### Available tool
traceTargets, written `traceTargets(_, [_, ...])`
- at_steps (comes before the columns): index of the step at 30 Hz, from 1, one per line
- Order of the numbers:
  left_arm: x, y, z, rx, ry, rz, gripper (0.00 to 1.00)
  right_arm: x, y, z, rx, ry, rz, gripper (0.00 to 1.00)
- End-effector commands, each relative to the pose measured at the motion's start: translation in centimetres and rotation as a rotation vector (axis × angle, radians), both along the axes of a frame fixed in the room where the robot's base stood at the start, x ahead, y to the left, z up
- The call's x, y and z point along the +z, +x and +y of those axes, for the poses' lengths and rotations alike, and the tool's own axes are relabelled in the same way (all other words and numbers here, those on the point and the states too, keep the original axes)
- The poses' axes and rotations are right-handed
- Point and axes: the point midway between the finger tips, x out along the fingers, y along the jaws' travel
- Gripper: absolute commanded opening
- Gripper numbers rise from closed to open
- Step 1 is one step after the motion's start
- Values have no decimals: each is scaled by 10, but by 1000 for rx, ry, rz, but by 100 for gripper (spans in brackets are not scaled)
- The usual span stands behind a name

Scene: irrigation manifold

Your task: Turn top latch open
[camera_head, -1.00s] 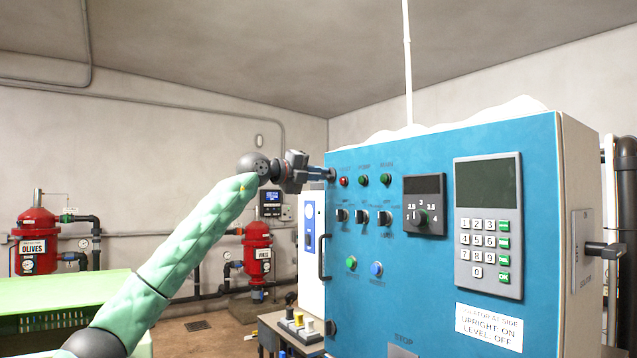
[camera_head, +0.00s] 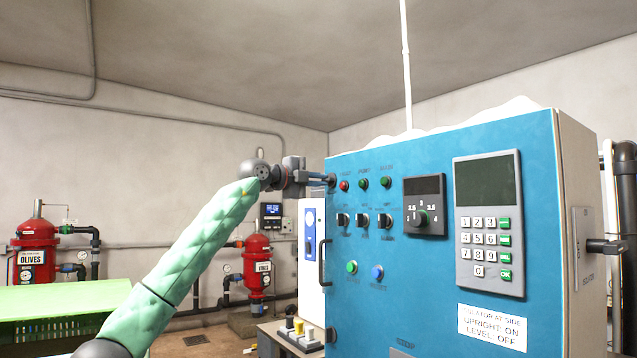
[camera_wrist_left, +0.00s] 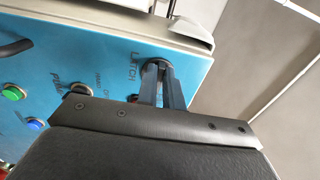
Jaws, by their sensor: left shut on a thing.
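The blue control cabinet (camera_head: 345,280) fills the right half of the head view. Its top latch (camera_head: 332,180) is a small dark knob at the upper left corner of the front. My left gripper (camera_head: 328,178) is shut on the latch, coming in from the left. In the left wrist view, the two blue-grey fingers of the left gripper (camera_wrist_left: 163,85) lie on both sides of the dark latch (camera_wrist_left: 157,66), beside the printed word LATCH. The fingers hide much of the latch, so its exact angle is hard to tell. My right gripper is not in view.
Buttons and selector switches (camera_head: 363,219) sit close to the right of the latch. A black door handle (camera_head: 321,262) is below it. A keypad panel (camera_head: 488,225) and a side isolator handle (camera_head: 606,246) are farther right. A green crate (camera_head: 60,297) stands at lower left.

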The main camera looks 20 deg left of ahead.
Motion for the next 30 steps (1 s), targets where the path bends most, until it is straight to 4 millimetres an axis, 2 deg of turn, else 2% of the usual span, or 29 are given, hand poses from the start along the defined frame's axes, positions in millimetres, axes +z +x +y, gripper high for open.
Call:
traceTargets(8, [1, 0, 2, 2, -2, -1, 0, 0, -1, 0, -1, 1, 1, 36])
traceTargets(9, [1, 0, 2, 2, -2, -1, 10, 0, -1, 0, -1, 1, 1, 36])
traceTargets(12, [1, 0, 1, 2, -2, -1, 30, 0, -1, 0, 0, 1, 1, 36])
traceTargets(23, [-1, -3, 3, 0, -1, -1, 30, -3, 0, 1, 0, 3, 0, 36])
traceTargets(30, [-3, -28, 24, 2, -1, -2, 30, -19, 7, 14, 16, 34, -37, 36])
